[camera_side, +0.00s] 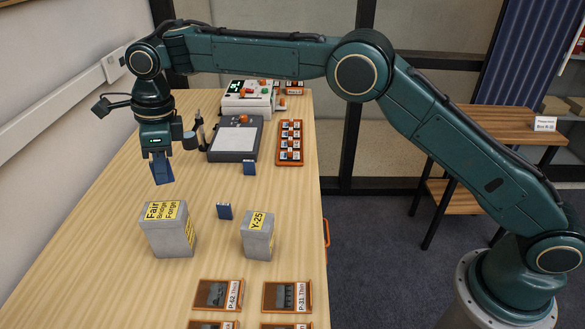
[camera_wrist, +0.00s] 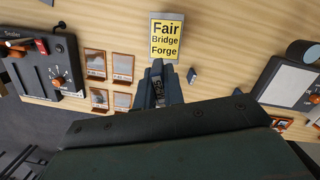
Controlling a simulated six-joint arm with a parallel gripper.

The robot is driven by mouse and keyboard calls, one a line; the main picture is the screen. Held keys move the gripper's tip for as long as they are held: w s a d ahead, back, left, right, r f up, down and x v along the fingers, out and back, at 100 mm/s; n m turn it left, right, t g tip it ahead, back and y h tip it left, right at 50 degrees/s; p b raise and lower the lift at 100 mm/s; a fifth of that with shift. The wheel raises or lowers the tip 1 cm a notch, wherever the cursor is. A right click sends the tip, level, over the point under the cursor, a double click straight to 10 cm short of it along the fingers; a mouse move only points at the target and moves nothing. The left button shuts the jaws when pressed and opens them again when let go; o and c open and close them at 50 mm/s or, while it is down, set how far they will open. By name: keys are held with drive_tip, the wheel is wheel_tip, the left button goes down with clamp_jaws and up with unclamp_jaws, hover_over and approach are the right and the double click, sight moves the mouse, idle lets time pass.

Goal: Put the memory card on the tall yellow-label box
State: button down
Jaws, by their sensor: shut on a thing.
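My gripper (camera_side: 162,170) hangs pointing down, above and behind the larger grey box in the side view. It is shut on a small dark thing with pale lettering, seen between the fingers in the wrist view (camera_wrist: 159,88); I take it for the memory card, mostly hidden by the fingers. The larger, taller-looking grey box (camera_side: 171,238) has a yellow label reading "Fair Bridge Forge"; it shows ahead of the fingers in the wrist view (camera_wrist: 165,38). A smaller grey box (camera_side: 257,242) with a yellow "Y-25" label stands to its right. The gripper touches neither box.
Small blue pieces stand on the table, one between the boxes (camera_side: 224,212) and one farther back (camera_side: 250,168). A pad device (camera_side: 235,140) and an orange rack (camera_side: 290,143) are behind. A wall runs along the left.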

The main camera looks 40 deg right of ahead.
sight(167, 159)
drive_tip(key=shift+f, duration=1.8)
drive_tip(key=shift+f, duration=0.1)
drive_tip(key=shift+f, duration=1.9)
drive_tip(key=shift+f, duration=0.15)
drive_tip(key=c, duration=1.5)
unclamp_jaws()
drive_tip(key=r, duration=0.3)
drive_tip(key=d+r, duration=0.1)
drive_tip(key=r, duration=0.7)
drive_tip(key=shift+s+d, duration=0.15)
drive_tip(key=shift+s, duration=0.15)
drive_tip(key=shift+d+r, duration=0.2)
drive_tip(key=shift+r, duration=0.4)
